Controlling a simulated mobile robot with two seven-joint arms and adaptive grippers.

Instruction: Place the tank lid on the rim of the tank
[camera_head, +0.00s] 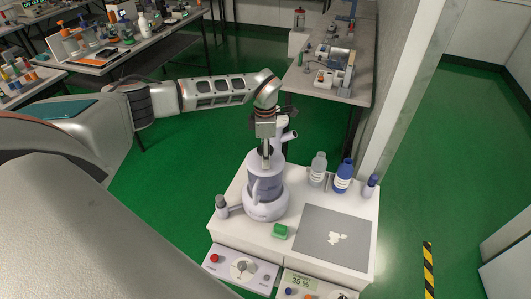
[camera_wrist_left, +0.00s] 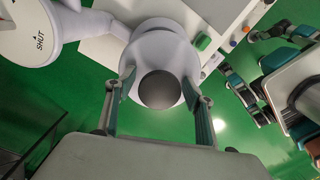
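My left gripper (camera_head: 265,147) points straight down at the tank's top. In the left wrist view, the two fingers of my left gripper (camera_wrist_left: 158,82) stand on either side of a dark grey round top on a pale lavender part, which I take as the tank lid (camera_wrist_left: 159,89). I cannot tell whether the fingers touch it, or whether it rests on the rim; the gripper hides the join.
A pale spout-like part (camera_head: 287,136) sticks up beside the gripper; in the left wrist view a white disc marked SHUT (camera_wrist_left: 35,30) is close. A green block (camera_head: 280,231), a grey mat (camera_head: 320,250), a white bottle (camera_head: 318,170) and a blue bottle (camera_head: 343,176) are nearby.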

